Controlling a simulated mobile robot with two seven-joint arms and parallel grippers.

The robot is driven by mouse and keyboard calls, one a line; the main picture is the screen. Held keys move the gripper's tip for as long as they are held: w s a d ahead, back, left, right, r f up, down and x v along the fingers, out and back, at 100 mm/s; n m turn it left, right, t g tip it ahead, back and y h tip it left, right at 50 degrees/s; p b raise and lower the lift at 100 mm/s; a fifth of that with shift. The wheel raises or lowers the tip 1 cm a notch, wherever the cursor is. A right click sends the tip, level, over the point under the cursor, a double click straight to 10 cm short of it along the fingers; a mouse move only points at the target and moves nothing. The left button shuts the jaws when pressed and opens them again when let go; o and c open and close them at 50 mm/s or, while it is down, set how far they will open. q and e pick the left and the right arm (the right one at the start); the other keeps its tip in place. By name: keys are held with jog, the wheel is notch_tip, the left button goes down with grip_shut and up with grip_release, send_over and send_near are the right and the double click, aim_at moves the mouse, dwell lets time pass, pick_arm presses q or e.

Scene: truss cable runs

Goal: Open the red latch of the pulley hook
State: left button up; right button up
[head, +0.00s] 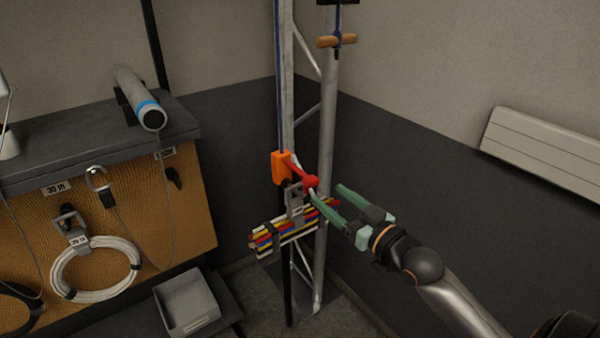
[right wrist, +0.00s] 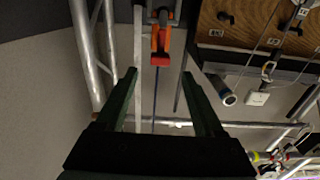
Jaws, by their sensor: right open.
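The pulley hook's orange block (head: 282,167) hangs on a blue rope beside the truss. The red latch (head: 303,178) sticks out from its right side, slanting down to the right. In the right wrist view the red latch (right wrist: 160,60) lies ahead, between the lines of the fingers. My right gripper (head: 327,191) has green fingers and is open and empty. Its fingertips are close to the latch's right end; I cannot tell whether one touches it. A grey hook (head: 294,204) below the block carries a bundle of coloured cables (head: 290,232). My left gripper is out of view.
Metal truss tubes (head: 327,130) stand right behind the pulley hook. A wooden handle (head: 335,41) is tied higher up. At left are a shelf (head: 60,135), a coiled white cable (head: 95,270) and a grey bin (head: 188,305).

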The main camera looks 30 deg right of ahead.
aim_at(303, 173)
jog(key=w, duration=0.7)
jog(key=w+a, duration=0.1)
jog(key=w, duration=0.3)
jog(key=shift+f+p, duration=0.1)
jog(key=shift+p, duration=0.3)
grip_shut()
jog(key=shift+d, duration=0.1)
dwell(0.8)
